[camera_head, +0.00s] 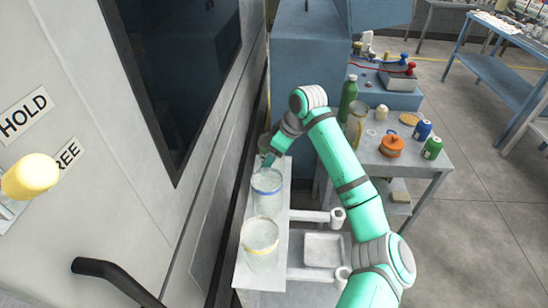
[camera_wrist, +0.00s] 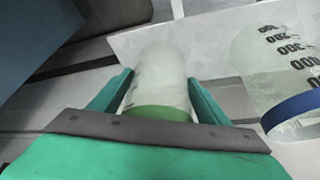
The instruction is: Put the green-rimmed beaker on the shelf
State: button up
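The green-rimmed beaker (camera_wrist: 161,80) is clear, with its green rim toward my palm in the wrist view. My gripper (camera_wrist: 161,78) has a finger on each side of it, and the fingertips appear to touch its walls. In the head view my gripper (camera_head: 267,158) is at the far end of the narrow pale shelf (camera_head: 285,219), and mostly hides the beaker. The shelf also shows in the wrist view (camera_wrist: 213,47). I cannot tell whether the beaker's base rests on it.
A blue-rimmed beaker (camera_head: 267,191) stands close by on the shelf, also right in the wrist view (camera_wrist: 287,75). A yellow-rimmed beaker (camera_head: 260,240) stands nearer. A wall panel (camera_head: 150,200) runs along the left.

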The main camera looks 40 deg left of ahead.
jog(key=shift+o, duration=0.3)
jog(key=shift+r, duration=0.25)
jog(key=v, duration=1.1)
jog(key=shift+d+r, duration=0.2)
jog(key=shift+r, duration=0.2)
jog(key=shift+w, duration=0.1)
